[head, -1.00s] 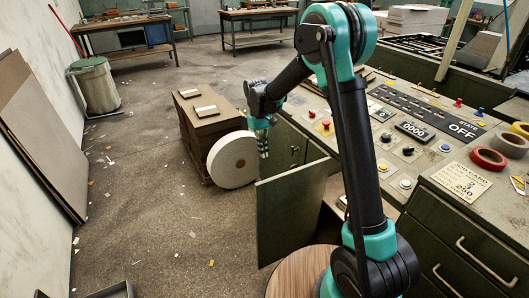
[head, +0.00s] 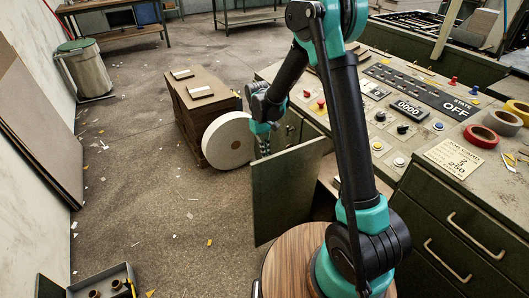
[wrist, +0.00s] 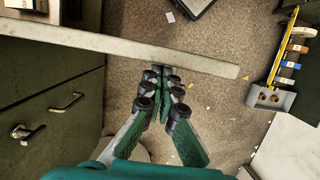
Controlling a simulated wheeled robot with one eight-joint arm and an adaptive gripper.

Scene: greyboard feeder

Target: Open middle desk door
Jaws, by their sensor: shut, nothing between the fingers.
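The middle desk door (head: 283,196) is a dark green panel. In the head view it stands swung out from the desk front, with an open gap behind it at the right. In the wrist view its pale top edge (wrist: 130,50) crosses the upper half. My gripper (head: 263,148) is at the far side of the door, near its upper outer part. In the wrist view my gripper (wrist: 166,78) has its fingertips together and empty, right beside the door's edge. I cannot tell whether they touch it.
The desk's control panel (head: 404,107) and drawers (head: 455,235) are at the right. A brown stack (head: 190,110) and a white roll (head: 229,140) stand beyond the door. A tray (head: 105,280) lies at the lower left. Floor between is mostly clear.

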